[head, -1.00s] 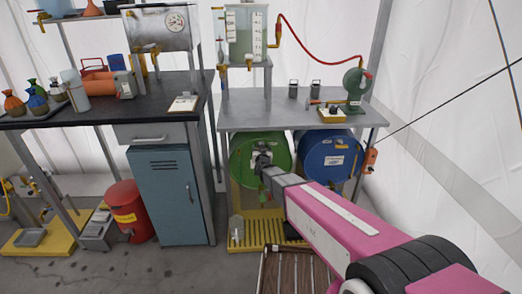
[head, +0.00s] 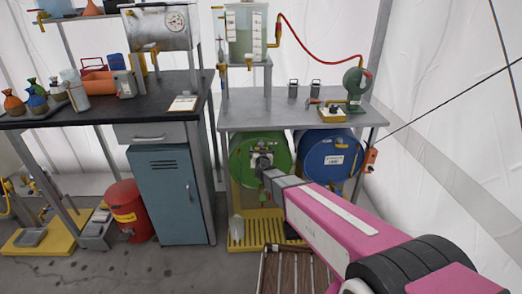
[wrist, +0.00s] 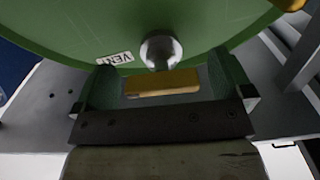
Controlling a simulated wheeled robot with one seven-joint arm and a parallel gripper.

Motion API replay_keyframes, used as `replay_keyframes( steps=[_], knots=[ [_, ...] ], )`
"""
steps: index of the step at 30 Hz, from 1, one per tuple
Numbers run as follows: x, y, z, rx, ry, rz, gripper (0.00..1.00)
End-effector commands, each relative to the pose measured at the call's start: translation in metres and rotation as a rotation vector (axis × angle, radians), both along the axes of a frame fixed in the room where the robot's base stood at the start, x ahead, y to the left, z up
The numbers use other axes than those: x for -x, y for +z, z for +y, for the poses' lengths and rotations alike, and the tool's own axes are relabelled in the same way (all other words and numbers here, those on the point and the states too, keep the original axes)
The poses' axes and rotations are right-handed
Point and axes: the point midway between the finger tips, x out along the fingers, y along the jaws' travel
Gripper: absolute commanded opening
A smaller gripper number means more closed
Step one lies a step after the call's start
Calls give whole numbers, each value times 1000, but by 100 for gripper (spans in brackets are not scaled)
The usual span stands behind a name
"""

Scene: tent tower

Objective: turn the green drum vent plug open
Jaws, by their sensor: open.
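The green drum (head: 280,146) lies on its side under the right bench, its round end facing me. In the wrist view the drum (wrist: 60,25) fills the top, with a white label reading roughly "VENT" (wrist: 114,59). A round metal plug stem (wrist: 160,48) sticks out beside the label, with a brass-coloured bar (wrist: 162,83) at it. My gripper (wrist: 165,80) is open, its two fingers on either side of the bar, with gaps visible. In the head view my gripper (head: 263,162) is in front of the drum's face and hides the plug. Contact cannot be told.
A blue drum (head: 331,158) lies close to the right of the green one. The grey bench top (head: 260,116) is just above. A yellow grated stand (head: 268,232) is below. A blue-grey cabinet (head: 170,195) and a red bin (head: 128,210) stand to the left.

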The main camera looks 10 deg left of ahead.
Motion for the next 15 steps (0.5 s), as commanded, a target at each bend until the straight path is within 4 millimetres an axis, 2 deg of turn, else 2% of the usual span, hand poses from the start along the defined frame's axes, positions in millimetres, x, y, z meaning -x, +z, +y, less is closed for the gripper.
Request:
replay_keyframes(
  steps=[1, 9, 15],
  knots=[
    [11, 1, -3, 0, 0, 1, 98],
    [62, 1, -12, 0, 1, 2, 98],
    [85, 0, -16, 1, 1, 3, 98]
  ],
)
